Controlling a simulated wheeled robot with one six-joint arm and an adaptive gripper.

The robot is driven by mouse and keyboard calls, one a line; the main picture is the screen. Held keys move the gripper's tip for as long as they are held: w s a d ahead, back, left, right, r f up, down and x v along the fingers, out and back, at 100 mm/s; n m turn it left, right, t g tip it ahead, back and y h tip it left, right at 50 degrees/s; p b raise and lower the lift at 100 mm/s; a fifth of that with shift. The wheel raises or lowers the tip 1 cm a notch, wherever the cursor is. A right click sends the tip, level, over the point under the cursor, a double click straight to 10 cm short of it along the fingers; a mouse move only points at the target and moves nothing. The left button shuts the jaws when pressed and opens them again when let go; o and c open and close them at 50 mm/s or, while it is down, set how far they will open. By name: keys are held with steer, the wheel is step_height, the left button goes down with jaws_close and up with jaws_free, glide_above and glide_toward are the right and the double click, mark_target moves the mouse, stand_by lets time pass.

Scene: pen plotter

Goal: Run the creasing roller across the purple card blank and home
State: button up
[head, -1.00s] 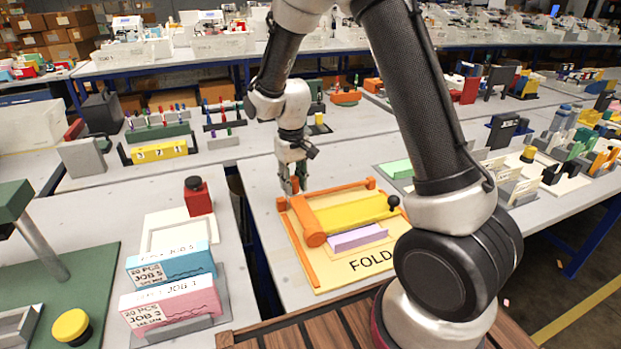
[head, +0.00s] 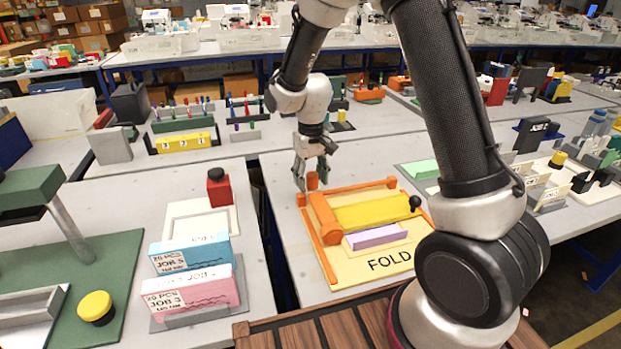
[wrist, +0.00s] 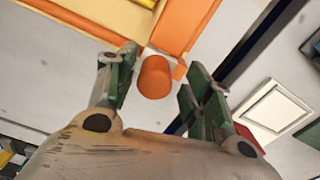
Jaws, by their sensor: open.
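A tan fold board marked FOLD (head: 390,263), with orange rails, lies on the table in the head view. The purple card blank (head: 377,236) shows as a low purple strip at the front edge of a yellow panel (head: 372,213). The orange roller (head: 325,217) lies at the left end of that panel. An upright orange knob (head: 312,181) stands at the board's back left corner. My gripper (head: 305,178) is open just above and behind this knob. In the wrist view my gripper (wrist: 158,88) has its fingers apart on either side of the orange knob (wrist: 155,77), with visible gaps.
A black ball knob (head: 415,203) stands at the panel's right end. Job boxes (head: 190,290) and a red block (head: 221,188) stand on the left table, across a gap.

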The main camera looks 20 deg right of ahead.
step_height(320, 180, up, 12)
steer(key=shift+f, duration=0.2)
steer(key=s+d+r+t, duration=0.1)
steer(key=s+d+r, duration=0.3)
steer(key=s, duration=0.5)
steer(key=s+d+r+m+t, duration=0.1)
steer(key=s+d+r+t, duration=0.1)
steer(key=s+d, duration=0.4)
steer(key=s+d+r+m+t, duration=0.1)
steer(key=s+d+r, duration=0.4)
steer(key=s, duration=0.6)
steer(key=shift+s+d+r, duration=0.2)
steer(key=shift+s+r, duration=0.15)
steer(key=shift+s, duration=0.05)
